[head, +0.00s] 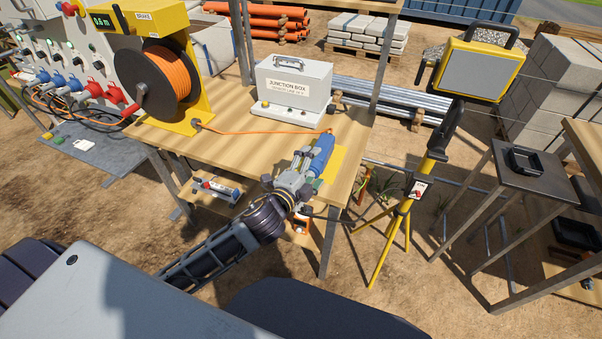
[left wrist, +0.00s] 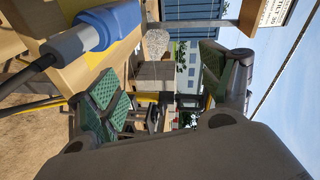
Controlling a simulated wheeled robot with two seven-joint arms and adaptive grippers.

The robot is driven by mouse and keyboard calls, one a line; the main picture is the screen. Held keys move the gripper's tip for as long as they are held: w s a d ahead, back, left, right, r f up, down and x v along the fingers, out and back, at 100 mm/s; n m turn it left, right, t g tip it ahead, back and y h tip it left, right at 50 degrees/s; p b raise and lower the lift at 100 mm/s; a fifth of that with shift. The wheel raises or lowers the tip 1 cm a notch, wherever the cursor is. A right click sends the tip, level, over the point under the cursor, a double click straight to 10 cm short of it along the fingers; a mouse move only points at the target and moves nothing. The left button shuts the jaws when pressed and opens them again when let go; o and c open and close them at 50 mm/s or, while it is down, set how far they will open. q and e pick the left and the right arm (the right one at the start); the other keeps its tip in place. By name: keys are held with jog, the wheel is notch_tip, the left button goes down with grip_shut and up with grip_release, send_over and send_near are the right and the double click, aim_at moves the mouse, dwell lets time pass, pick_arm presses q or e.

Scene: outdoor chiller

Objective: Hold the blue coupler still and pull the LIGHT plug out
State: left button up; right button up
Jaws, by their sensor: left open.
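The blue coupler (head: 322,152) lies on a yellow patch near the right end of the wooden table, with the orange cable at its far end. In the left wrist view the blue body (left wrist: 112,24) is at the upper left. A grey plug-like end (left wrist: 72,44) with a black cable joins its near side; I cannot read a LIGHT label. My left gripper (head: 304,176) is over the near end of the coupler in the head view and partly hides the plug. In the wrist view its green-padded fingers (left wrist: 160,85) are apart, with the coupler outside them. My right gripper is not in view.
A cable reel (head: 168,75) on a yellow stand and a junction box (head: 292,85) stand on the table (head: 235,148). A yellow tripod (head: 385,240) with a floodlight (head: 478,63) stands to the right. A metal side stand (head: 520,190) is farther right.

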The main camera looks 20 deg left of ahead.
aim_at(314, 162)
pick_arm(q)
jog(key=shift+s+a+f+n+g+y, duration=0.1)
jog(key=shift+a+f+n+g+y, duration=0.5)
jog(key=shift+n, duration=2.2)
jog(key=shift+s+a+f+n+g+y, duration=0.15)
jog(key=shift+a+f+n, duration=0.5)
jog(key=shift+n, duration=2.15)
jog(key=shift+a+f+n+g+y, duration=0.35)
jog(key=shift+f+n, duration=0.65)
jog(key=shift+n, duration=1.8)
jog(key=shift+d, duration=0.1)
jog(key=shift+w, duration=0.15)
jog(key=shift+f+p+x, duration=0.2)
jog(key=shift+p+x, duration=0.1)
jog(key=shift+x, duration=6.5)
grip_shut()
jog(key=shift+s+f, duration=0.25)
jog(key=shift+f, duration=0.05)
